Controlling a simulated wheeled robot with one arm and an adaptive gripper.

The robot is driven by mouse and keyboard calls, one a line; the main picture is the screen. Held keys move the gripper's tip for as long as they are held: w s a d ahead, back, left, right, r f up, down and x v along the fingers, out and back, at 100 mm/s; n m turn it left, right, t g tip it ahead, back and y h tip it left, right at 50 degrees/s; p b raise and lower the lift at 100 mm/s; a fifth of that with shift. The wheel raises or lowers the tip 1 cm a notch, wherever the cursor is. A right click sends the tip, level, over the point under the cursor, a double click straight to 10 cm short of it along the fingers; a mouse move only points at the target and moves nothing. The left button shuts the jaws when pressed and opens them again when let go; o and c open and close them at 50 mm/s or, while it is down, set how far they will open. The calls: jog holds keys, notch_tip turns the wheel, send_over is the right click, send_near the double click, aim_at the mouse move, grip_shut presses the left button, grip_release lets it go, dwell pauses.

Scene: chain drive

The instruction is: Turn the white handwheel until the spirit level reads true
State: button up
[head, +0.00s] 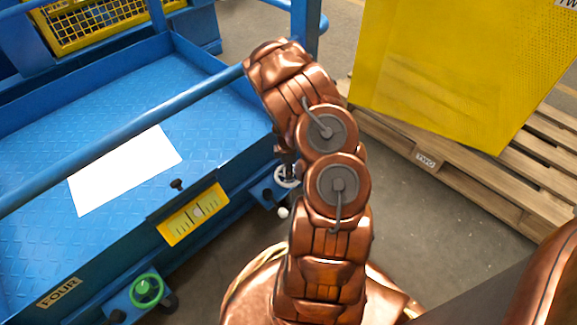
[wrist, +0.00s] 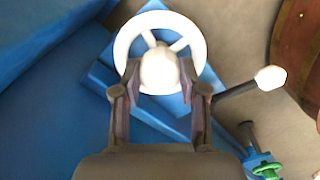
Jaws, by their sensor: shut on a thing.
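The white handwheel (wrist: 194,40) is close in front of my gripper (wrist: 162,92) in the wrist view. My gripper is shut on the wheel's white hub, one finger on each side. A crank handle with a white knob (wrist: 271,78) sticks out to the right. In the head view the handwheel (head: 285,177) sits on the side of the blue platform, partly hidden by my arm. The spirit level (head: 193,214) is a yellow plate with dark marks on the platform's front edge. Its reading is too small to tell.
A green handwheel (head: 147,290) is mounted further left on the blue platform (head: 105,95), near a FOUR label. A white sheet (head: 125,170) lies on the platform. A yellow bin (head: 460,70) stands on a wooden pallet (head: 450,180) at the right. Bare floor lies between.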

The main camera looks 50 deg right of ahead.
jog(key=shift+w+r+m+p, duration=0.1)
jog(key=shift+r+m+p, duration=0.15)
jog(key=shift+p, duration=0.3)
jog(key=shift+f+m+p, duration=0.1)
jog(key=shift+m+p, duration=1.1)
jog(key=shift+m, duration=0.05)
jog(key=shift+f+m+p, duration=0.1)
jog(key=shift+m+p, duration=0.25)
jog(key=shift+m, duration=0.25)
jog(key=o, duration=1.1)
jog(key=shift+f, duration=0.1)
jog(key=shift+o, duration=0.2)
notch_tip(320, 180, up, 12)
